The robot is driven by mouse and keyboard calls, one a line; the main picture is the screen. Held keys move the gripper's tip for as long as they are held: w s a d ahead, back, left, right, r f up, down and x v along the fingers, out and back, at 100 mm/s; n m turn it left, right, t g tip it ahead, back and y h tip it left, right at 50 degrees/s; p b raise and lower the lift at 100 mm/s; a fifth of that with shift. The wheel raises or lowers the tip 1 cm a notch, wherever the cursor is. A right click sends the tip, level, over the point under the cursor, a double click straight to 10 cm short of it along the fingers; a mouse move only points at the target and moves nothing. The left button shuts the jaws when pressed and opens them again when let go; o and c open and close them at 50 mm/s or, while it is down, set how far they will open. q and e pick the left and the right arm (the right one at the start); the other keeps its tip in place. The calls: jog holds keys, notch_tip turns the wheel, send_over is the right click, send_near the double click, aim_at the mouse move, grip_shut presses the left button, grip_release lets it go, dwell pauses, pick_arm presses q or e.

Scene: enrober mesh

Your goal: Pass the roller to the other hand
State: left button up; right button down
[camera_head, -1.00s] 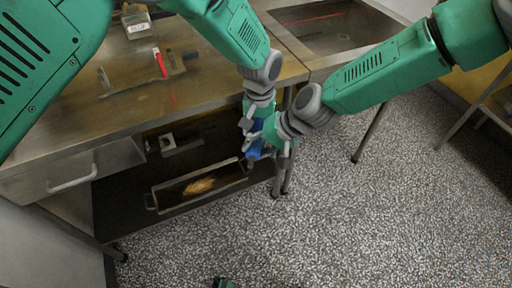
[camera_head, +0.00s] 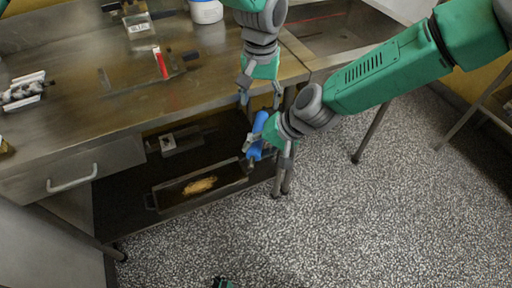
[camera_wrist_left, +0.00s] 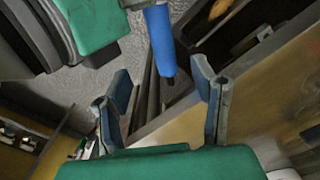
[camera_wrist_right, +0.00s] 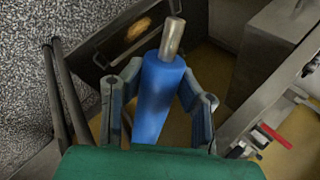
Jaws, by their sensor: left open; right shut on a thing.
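The blue roller (camera_head: 257,134) is in my right gripper (camera_head: 268,150), below the table's front edge. In the right wrist view the blue roller (camera_wrist_right: 157,95) sits between the fingers of the right gripper (camera_wrist_right: 157,110), its grey metal end pointing away. My left gripper (camera_head: 260,100) is just above the roller, its fingers spread and empty. In the left wrist view the roller (camera_wrist_left: 160,42) lies beyond the gap between the open fingers of the left gripper (camera_wrist_left: 163,95), apart from them.
A steel table (camera_head: 110,110) with a drawer (camera_head: 72,180) stands at the left. A tray (camera_head: 165,200) with brown crumbs lies on its lower shelf. A red-handled tool (camera_head: 160,63) and a white tub (camera_head: 206,11) are on top. The speckled floor at the right is clear.

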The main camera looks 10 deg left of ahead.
pick_arm(q)
jog(key=s+a+f+n, duration=0.1)
jog(key=s+a+f, duration=1.2)
jog(key=a+f, duration=0.3)
jog(key=s+a+f, duration=0.2)
jog(key=s+a, duration=0.1)
jog(key=s, duration=0.7)
jog(key=s+a+f+m, duration=0.1)
jog(key=s+a, duration=0.3)
jog(key=s, duration=0.6)
jog(key=shift+s+f+t, duration=0.2)
jog(key=shift+f+t, duration=0.1)
jog(key=shift+f, duration=0.55)
